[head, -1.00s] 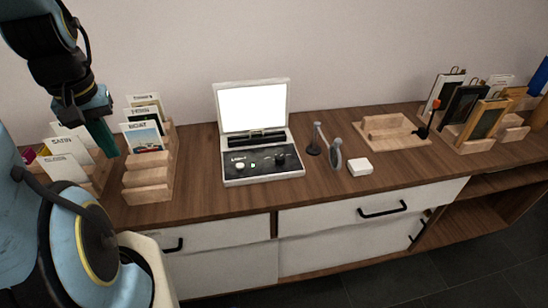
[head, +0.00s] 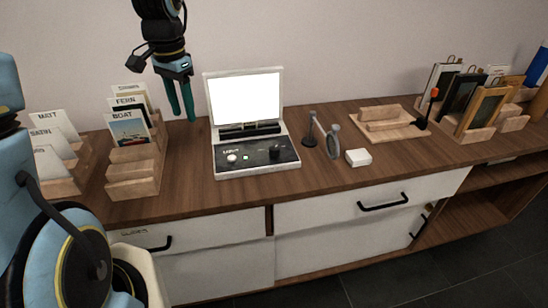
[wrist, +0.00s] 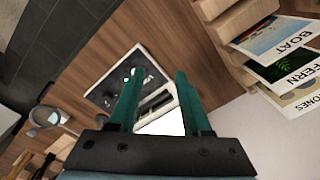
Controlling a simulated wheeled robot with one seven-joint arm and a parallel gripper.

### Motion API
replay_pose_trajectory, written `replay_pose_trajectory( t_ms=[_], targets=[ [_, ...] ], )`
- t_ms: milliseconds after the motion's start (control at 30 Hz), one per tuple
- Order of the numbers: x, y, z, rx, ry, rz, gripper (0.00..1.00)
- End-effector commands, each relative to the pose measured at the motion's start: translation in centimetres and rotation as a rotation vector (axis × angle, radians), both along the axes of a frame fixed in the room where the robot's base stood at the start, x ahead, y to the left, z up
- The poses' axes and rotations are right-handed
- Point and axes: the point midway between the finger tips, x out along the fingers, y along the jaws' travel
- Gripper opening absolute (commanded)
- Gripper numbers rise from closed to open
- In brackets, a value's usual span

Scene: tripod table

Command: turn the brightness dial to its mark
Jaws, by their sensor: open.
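The light box (head: 258,171) stands on the wooden cabinet top with its bright white screen (head: 245,98) raised at the back. Its dark front panel holds a pale knob (head: 231,157) at the left, with lettering above it, and a black knob (head: 275,152) at the right. The lettering and any mark are too small to read, so I cannot tell which knob is the brightness dial. My gripper (head: 182,116) is open and empty, pointing down above the cabinet, left of the light box. In the wrist view the panel (wrist: 112,88) lies beyond my green fingers (wrist: 158,65), partly hidden.
A wooden card rack (head: 136,174) with labelled cards stands left of the light box. A round lens on a stand (head: 333,140) and a small white block (head: 358,157) are close on its right. Framed pictures in racks (head: 483,112) stand farther right.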

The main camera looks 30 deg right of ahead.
Motion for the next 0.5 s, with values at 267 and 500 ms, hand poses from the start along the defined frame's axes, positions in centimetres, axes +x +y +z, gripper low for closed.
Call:
replay_pose_trajectory(
  t_ms=[267, 500],
  targets=[
    [-2.5, -18.4, -5.5, 0.026, 0.057, -0.783, 0.70],
    [-4.0, -22.1, -6.1, 0.028, 0.068, -0.956, 0.70]
  ],
)
